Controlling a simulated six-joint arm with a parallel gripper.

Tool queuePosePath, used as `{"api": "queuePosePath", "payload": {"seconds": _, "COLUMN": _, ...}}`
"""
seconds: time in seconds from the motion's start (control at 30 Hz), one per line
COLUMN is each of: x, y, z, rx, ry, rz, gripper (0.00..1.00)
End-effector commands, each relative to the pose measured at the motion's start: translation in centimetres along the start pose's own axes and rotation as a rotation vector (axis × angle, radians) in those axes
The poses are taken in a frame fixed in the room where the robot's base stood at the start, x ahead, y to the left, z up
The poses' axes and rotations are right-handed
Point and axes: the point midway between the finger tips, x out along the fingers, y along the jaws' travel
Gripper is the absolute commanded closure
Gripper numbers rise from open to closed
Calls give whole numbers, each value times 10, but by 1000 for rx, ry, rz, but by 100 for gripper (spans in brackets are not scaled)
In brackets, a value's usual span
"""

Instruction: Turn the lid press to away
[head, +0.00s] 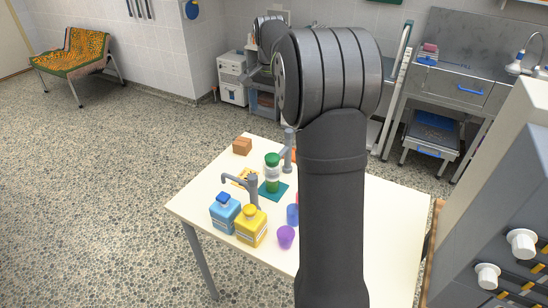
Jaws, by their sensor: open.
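Two grey posts with side arms stand on the cream table (385,230); I cannot tell which one is the lid press. The nearer post (253,192) has an arm reaching left, with a tip bent down above the blue bottle. The farther post (289,152) stands behind a green-capped container (272,168), partly hidden by my arm. The container stands upright on a green mat (274,193). My arm crosses the middle of the view and covers part of the table. My gripper does not show.
A blue bottle (225,213), a yellow bottle (250,228), a purple cup (286,237) and a blue cup (292,214) stand close together at the front. A brown block (242,146) lies at the back left. A grey panel with white knobs (522,243) stands right.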

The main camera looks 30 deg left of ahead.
Motion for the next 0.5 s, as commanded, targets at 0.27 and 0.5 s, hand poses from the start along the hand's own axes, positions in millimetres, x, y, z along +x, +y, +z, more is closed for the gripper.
{"api": "queuePosePath", "payload": {"seconds": 0.27, "x": -12, "y": 0, "z": 0, "rx": 0, "ry": -1, "rz": 1, "gripper": 0}}
{"api": "queuePosePath", "payload": {"seconds": 0.5, "x": -12, "y": 0, "z": 0, "rx": 0, "ry": -1, "rz": 1, "gripper": 20}}
